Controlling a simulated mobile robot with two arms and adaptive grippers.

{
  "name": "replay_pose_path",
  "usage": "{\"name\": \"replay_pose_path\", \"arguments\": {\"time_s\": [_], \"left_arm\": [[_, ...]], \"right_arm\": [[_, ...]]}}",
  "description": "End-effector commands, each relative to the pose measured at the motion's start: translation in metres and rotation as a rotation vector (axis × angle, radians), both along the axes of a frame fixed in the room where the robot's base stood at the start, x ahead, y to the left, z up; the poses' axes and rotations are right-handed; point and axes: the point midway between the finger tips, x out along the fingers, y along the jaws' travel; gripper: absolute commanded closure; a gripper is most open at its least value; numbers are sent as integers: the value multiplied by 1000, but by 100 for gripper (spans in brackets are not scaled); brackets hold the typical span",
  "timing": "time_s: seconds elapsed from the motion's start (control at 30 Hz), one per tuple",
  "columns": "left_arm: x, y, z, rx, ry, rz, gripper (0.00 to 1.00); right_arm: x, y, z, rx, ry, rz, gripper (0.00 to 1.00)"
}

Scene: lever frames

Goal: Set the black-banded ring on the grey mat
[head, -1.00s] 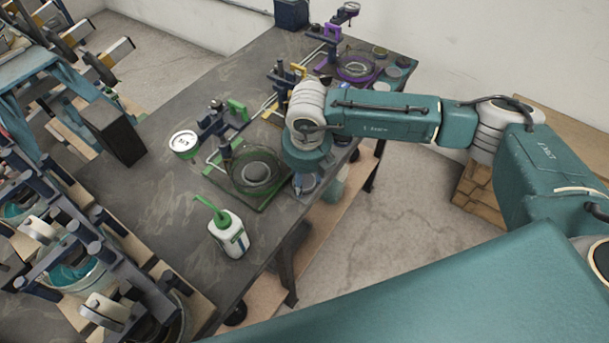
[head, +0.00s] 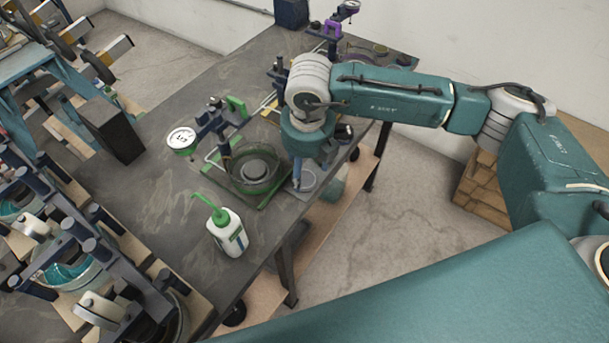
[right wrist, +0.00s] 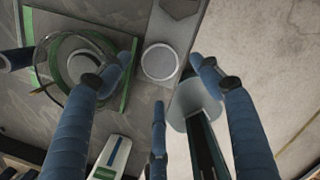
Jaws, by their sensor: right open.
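My right gripper (head: 303,172) hangs over the table's right edge in the head view, fingers pointing down. In the right wrist view its blue fingers (right wrist: 161,65) are spread and empty. A flat pale-rimmed grey disc (right wrist: 160,62) lies below, between the fingertips in the picture; it also shows in the head view (head: 306,181). I cannot tell whether it is the grey mat. A clear bowl (head: 238,180) with a grey round piece (head: 257,168) inside stands on a green-edged base (head: 282,190). I cannot make out the black-banded ring for sure. My left gripper is out of view.
A white bottle with a green spout (head: 229,236) stands near the table's front. A white dial (head: 181,138) and a clamp stand (head: 215,120) are left of the bowl. A black block (head: 112,130) stands at left. The table surface (head: 165,205) between them is bare.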

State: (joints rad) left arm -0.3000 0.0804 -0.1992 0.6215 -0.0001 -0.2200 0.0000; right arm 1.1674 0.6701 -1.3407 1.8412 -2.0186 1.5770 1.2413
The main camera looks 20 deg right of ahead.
Motion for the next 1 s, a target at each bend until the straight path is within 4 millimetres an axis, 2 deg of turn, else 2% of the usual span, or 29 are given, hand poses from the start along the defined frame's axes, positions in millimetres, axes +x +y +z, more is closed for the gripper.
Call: {"name": "replay_pose_path", "arguments": {"time_s": [0.03, 0.2, 0.4, 1.0], "left_arm": [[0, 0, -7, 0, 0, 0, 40], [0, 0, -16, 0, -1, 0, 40], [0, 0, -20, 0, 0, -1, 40], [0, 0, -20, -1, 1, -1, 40]], "right_arm": [[0, 0, 9, 1, -6, 2, 36], [-6, 1, 43, -1, -5, 2, 36], [-10, 1, 67, -1, -2, 1, 36], [-11, 1, 72, -2, 0, 1, 36]]}}
